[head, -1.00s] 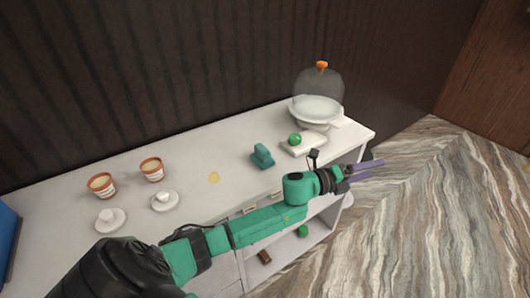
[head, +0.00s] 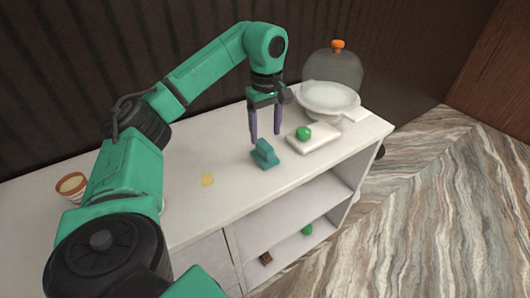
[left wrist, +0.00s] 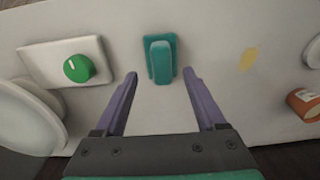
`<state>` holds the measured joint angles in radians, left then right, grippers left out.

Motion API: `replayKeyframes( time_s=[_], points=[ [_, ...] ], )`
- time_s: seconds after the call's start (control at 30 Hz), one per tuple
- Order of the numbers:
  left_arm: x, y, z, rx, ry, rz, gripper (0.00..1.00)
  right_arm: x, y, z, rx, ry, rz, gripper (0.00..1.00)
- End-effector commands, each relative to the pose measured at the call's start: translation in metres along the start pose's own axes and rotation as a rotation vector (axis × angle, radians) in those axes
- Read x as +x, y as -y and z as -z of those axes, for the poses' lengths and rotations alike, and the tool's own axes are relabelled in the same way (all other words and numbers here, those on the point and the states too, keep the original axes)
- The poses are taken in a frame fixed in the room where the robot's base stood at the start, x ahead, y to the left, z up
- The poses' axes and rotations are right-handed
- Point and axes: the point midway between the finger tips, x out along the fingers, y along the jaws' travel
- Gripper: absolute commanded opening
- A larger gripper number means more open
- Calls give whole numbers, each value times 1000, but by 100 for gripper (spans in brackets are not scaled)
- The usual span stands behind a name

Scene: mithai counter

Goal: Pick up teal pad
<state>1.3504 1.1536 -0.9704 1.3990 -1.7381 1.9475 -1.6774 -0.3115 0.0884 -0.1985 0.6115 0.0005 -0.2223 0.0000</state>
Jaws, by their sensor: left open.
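The teal pad (head: 265,155) lies on the white counter top and has a raised handle-like block on its upper side. It also shows in the left wrist view (left wrist: 160,60), near the top middle. My left gripper (head: 266,141) points down just above and behind the pad in the head view. Its two purple fingers are apart with nothing between them. In the left wrist view the pad lies beyond the open fingertips (left wrist: 160,75), roughly centred between them. My right gripper is not in view.
A yellow patch (head: 207,179) lies to the left.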

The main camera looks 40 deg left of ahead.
Motion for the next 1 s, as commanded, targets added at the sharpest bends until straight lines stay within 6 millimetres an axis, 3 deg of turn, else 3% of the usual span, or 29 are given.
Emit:
replayKeyframes(
  time_s=[0.3,0.53,0.57,0.73,0.77,1.0],
  points=[
    [49,4,0,-1,2,0,72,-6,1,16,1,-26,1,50],
    [55,3,0,-1,1,-3,72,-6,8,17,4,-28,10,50],
    [55,3,0,-1,1,-3,69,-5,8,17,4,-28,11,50],
    [55,3,0,-1,1,-3,4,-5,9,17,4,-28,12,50],
    [55,3,0,-1,1,-3,0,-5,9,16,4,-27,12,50],
    [55,3,0,-1,1,-3,0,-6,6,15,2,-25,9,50]
  ],
)
